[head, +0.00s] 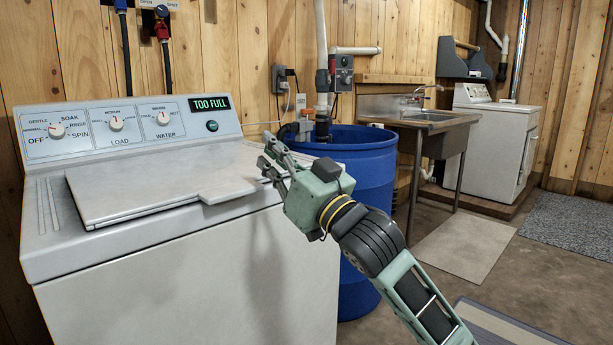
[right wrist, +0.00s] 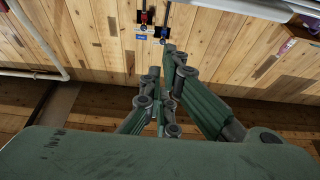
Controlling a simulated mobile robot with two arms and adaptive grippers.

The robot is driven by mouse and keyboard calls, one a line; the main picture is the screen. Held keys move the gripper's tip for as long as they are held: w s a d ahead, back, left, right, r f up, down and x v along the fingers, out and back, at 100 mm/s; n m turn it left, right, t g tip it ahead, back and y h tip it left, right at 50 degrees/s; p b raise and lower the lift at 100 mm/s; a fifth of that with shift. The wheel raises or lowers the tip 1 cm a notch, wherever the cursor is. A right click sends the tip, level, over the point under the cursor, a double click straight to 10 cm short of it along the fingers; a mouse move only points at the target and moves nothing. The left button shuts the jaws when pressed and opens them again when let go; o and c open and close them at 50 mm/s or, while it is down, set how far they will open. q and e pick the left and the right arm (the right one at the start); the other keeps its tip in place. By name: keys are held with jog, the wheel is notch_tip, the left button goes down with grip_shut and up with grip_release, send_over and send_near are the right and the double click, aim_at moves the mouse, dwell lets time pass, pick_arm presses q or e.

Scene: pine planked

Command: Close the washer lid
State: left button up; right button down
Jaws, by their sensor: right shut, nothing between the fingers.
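The white washer (head: 180,280) stands at the left of the head view. Its lid (head: 140,187) lies down flat, or nearly flat, over the top; I cannot tell whether a small gap is left under its front edge. My right gripper (head: 268,158) is over the right end of the washer top, to the right of the lid and apart from the lid's main panel. Its fingers are shut and empty, pointing up and to the left. The fingers also show in the right wrist view (right wrist: 165,85), with no lid visible there. My left gripper is out of view.
The washer's control panel (head: 125,125) rises behind the lid. A blue barrel (head: 370,185) stands close to the washer's right side, behind my right arm. A sink table (head: 430,120) and a second white machine (head: 495,135) stand farther right. Open floor lies front right.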

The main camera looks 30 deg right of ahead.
jog(key=v, duration=0.9)
jog(key=shift+s, duration=0.2)
